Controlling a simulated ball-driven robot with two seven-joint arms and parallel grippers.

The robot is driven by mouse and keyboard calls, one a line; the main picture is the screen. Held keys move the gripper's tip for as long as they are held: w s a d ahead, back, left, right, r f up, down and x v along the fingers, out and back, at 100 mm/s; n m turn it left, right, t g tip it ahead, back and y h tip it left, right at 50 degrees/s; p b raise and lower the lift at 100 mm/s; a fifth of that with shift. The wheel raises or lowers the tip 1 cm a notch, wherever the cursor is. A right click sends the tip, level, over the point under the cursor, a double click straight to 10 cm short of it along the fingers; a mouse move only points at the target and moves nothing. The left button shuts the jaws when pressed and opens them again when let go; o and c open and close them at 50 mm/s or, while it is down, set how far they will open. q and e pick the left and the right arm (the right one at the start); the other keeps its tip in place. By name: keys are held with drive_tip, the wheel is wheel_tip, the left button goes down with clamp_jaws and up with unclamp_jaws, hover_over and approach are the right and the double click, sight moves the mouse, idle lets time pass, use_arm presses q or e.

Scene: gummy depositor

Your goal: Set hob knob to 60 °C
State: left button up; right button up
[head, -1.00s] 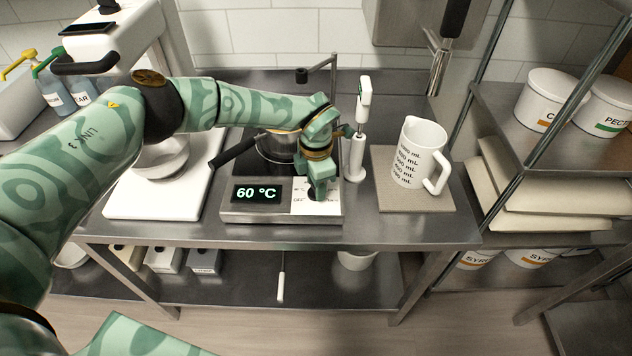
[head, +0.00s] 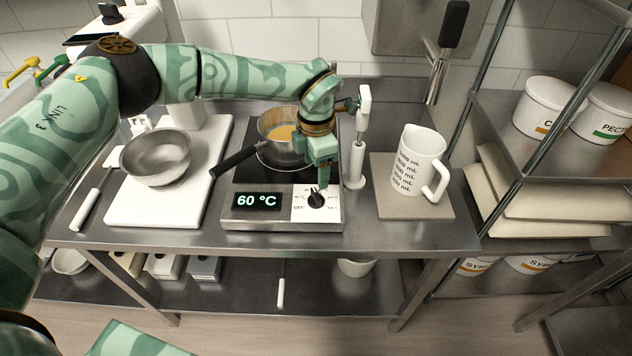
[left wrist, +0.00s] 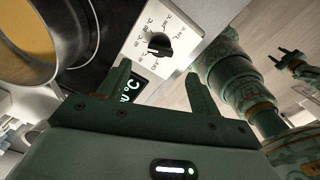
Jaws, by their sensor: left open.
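The hob (head: 243,222) stands on the steel table, and its display (head: 258,201) reads 60 °C. Its black knob (head: 316,200) sits on the white dial plate at the front right; it also shows in the left wrist view (left wrist: 158,45). My left gripper (head: 318,182) is above and just behind the knob, open and apart from it. In the left wrist view its two fingers (left wrist: 156,76) are spread with nothing between them. My right gripper (left wrist: 284,54) seems to show small at the right edge of the left wrist view, too small to judge.
A pot (head: 278,146) with yellow-orange contents stands on the hob, its dark handle pointing left. A white stand tool (head: 356,160) and a measuring jug (head: 417,160) are to the right. A steel bowl (head: 156,158) on a white base is to the left. Shelves stand far right.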

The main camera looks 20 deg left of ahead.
use_arm(q)
wheel_tip(320, 180, up, 8)
idle(0.5)
